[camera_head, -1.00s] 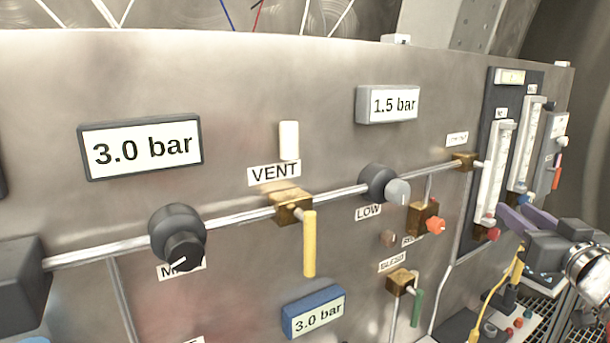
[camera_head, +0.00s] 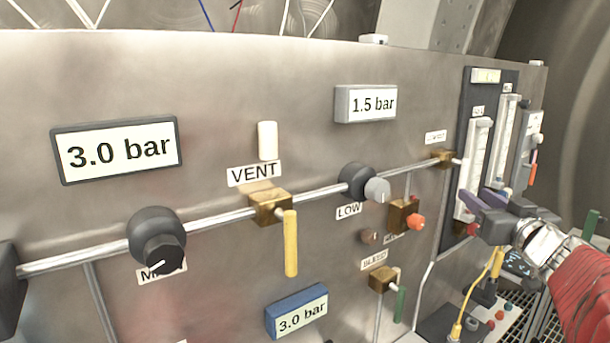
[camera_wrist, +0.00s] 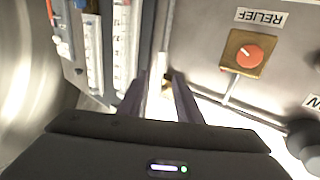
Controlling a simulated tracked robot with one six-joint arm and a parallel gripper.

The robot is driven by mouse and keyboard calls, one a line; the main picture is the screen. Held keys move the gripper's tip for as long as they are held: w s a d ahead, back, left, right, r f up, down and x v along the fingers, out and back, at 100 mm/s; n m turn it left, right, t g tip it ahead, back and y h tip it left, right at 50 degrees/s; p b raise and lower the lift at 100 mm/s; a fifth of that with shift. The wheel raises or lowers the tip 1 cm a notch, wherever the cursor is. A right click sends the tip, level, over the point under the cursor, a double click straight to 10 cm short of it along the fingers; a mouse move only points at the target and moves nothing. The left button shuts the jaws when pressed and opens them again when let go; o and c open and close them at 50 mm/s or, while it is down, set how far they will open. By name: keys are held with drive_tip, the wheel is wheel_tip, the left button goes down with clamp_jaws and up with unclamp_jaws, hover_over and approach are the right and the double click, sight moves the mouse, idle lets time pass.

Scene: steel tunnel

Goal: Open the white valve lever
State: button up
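In the head view a small brass valve block (camera_head: 443,157) sits at the right end of the steel pipe. A short white piece (camera_head: 457,161), which looks like the white lever, sticks out to its right. Much of it is hard to make out. My gripper (camera_head: 478,201) is below and right of the block, in front of the flowmeters. In the wrist view the two fingers (camera_wrist: 161,80) are apart. A brass block (camera_wrist: 177,77) shows by one fingertip, and a bright white strip (camera_wrist: 161,100) shows in the gap. I cannot tell whether the fingers touch it.
White flowmeters (camera_head: 478,165) stand close to the gripper. Left of it are an orange-red relief knob (camera_head: 416,221), a yellow lever (camera_head: 290,243) and a green lever (camera_head: 400,305). Yellow cables (camera_head: 470,295) and a grating lie below.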

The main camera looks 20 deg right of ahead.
sight(464, 186)
drive_tip(key=x, duration=0.7)
drive_tip(key=shift+w+d, duration=0.1)
drive_tip(key=shift+w, duration=0.2)
drive_tip(key=shift+c, duration=0.6)
clamp_jaws()
